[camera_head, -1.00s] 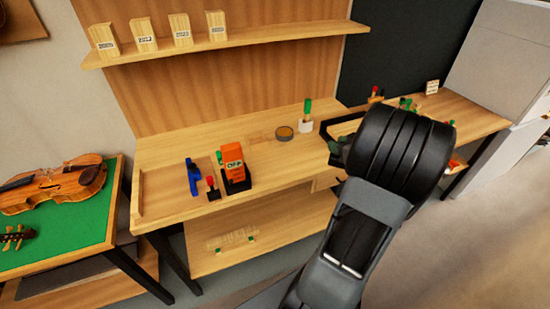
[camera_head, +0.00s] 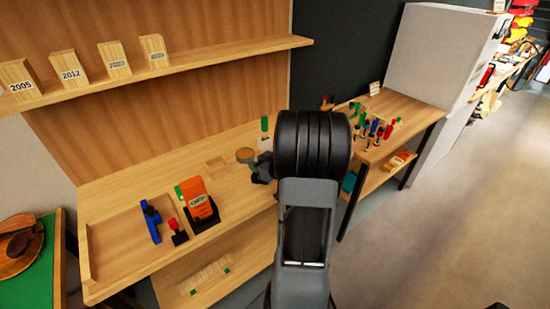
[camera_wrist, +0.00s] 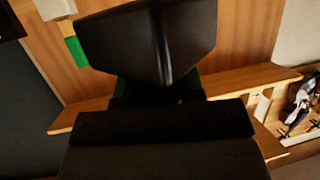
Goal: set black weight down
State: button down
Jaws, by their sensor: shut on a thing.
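The black weight (camera_wrist: 150,40) fills the upper middle of the wrist view as a dark, faceted block. My gripper (camera_wrist: 157,92) is shut on it; the fingertips are dark and hard to make out. In the head view my gripper (camera_head: 262,170) shows only partly, at the left of my black wrist, over the right part of the workbench (camera_head: 120,205). I cannot tell the weight apart from my gripper there. Whether the weight touches the bench is hidden.
A round disc (camera_head: 246,155), a shallow recess (camera_head: 215,166) and a green-topped holder (camera_head: 265,128) are close to my gripper. An orange box (camera_head: 199,200), a blue tool (camera_head: 151,222) and a red-topped piece (camera_head: 178,232) stand further left. A shelf with year blocks (camera_head: 170,68) hangs above.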

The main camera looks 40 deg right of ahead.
jog(key=shift+w+a+f, duration=0.35)
jog(key=shift+w+f, duration=0.1)
jog(key=shift+f, duration=0.25)
jog(key=shift+w+a+f, duration=0.3)
jog(key=shift+w+f, duration=0.1)
jog(key=shift+f, duration=0.25)
jog(key=shift+w+a+f, duration=0.35)
jog(key=shift+w+f, duration=0.1)
jog(key=shift+f, duration=0.25)
jog(key=shift+w+f, duration=0.1)
jog(key=shift+f, duration=1.55)
jog(key=shift+f, duration=0.1)
jog(key=c, duration=1.2)
grip_release()
jog(key=shift+a+f+b, duration=0.1)
jog(key=shift+f+b, duration=0.05)
jog(key=shift+b, duration=0.15)
jog(key=o, duration=0.5)
jog(key=shift+c, duration=0.2)
